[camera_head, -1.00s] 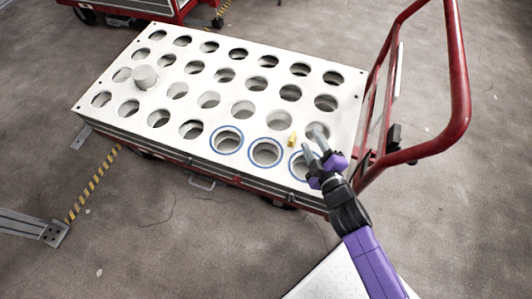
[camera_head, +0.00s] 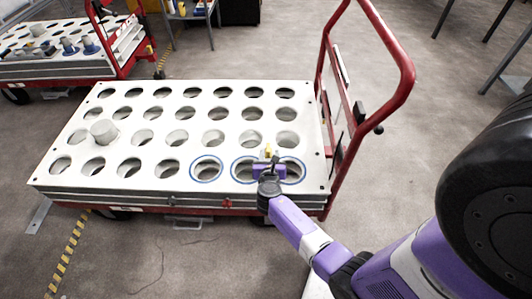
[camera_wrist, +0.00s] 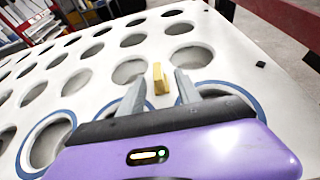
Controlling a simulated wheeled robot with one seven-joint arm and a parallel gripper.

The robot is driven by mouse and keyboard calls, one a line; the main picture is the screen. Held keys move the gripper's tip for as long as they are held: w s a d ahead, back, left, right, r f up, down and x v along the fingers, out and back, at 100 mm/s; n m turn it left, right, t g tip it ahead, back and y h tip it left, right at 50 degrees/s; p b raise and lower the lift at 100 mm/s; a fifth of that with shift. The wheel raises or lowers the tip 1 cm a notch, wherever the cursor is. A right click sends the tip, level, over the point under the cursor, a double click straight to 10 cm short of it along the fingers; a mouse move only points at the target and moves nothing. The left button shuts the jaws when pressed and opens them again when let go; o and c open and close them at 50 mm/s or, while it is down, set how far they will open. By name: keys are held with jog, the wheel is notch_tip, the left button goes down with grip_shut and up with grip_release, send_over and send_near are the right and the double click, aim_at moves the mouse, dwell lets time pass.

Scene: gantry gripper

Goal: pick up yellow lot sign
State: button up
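The yellow lot sign (camera_wrist: 160,79) is a small upright yellow piece on the white top of the cart (camera_head: 70,171), just behind the row of blue-ringed holes. It also shows in the head view (camera_head: 268,151), partly hidden behind my gripper. My gripper (camera_wrist: 158,92) is open, its two grey fingers pointing at the sign. In the wrist view the sign appears between the fingertips, a little beyond them, with gaps on both sides. I cannot tell whether the tips have reached it.
The cart top has many round holes, with a grey cylinder (camera_head: 103,132) in one at the left. A red handle (camera_head: 404,75) rises at the right end. Another red cart (camera_head: 60,72) stands at the back left. Open floor lies to the right.

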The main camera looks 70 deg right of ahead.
aim_at(268, 148)
jog(key=x, duration=0.2)
jog(key=b+x, duration=0.1)
jog(key=x, duration=0.1)
jog(key=b+x, duration=0.1)
jog(key=x, duration=0.1)
jog(key=shift+w, duration=0.35)
grip_shut()
